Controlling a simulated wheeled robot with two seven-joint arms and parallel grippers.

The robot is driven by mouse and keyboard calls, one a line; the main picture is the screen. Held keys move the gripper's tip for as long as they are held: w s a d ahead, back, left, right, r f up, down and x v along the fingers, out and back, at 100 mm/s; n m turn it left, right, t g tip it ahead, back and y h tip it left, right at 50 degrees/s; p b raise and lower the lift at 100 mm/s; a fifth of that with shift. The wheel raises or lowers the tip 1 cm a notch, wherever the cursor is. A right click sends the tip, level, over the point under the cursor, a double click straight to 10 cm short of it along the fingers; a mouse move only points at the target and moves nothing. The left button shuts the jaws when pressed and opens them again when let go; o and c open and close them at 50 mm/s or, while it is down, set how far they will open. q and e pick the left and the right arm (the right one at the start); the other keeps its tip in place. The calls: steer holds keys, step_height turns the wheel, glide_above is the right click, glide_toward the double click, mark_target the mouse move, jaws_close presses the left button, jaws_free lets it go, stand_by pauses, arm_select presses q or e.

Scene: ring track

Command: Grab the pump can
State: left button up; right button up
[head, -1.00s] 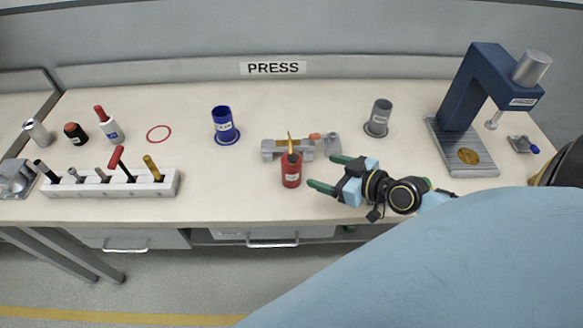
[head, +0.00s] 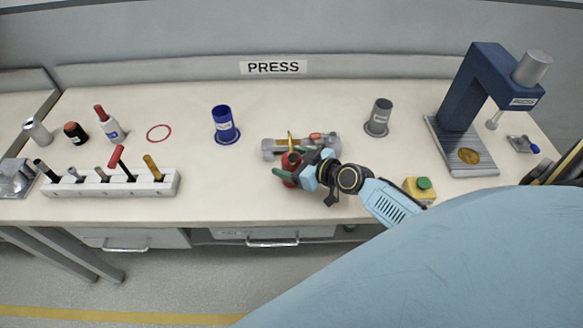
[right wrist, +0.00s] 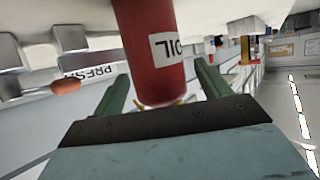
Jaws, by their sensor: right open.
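The pump can is the red can (head: 289,161) with a yellow spout, upright on the bench in front of a grey vise-like fixture. It also shows in the right wrist view as a red cylinder (right wrist: 148,50) with a white label reading "OIL". My right gripper (head: 289,174) is at the can, with its green fingers on either side of it. In the right wrist view the open fingers (right wrist: 158,88) stand apart, with the can between them and a gap on each side. The gripper partly hides the can in the head view. My left gripper is not in view.
The grey fixture (head: 270,147) is close behind the can. A blue cup (head: 224,122) and a grey cup (head: 379,115) stand farther back. A white tool rack (head: 110,187) is at left, a blue press (head: 470,85) at right. A yellow item (head: 417,194) lies near my right arm.

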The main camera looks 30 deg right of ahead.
steer(key=shift+w+f, duration=0.1)
steer(key=shift+w, duration=0.05)
steer(key=c, duration=1.2)
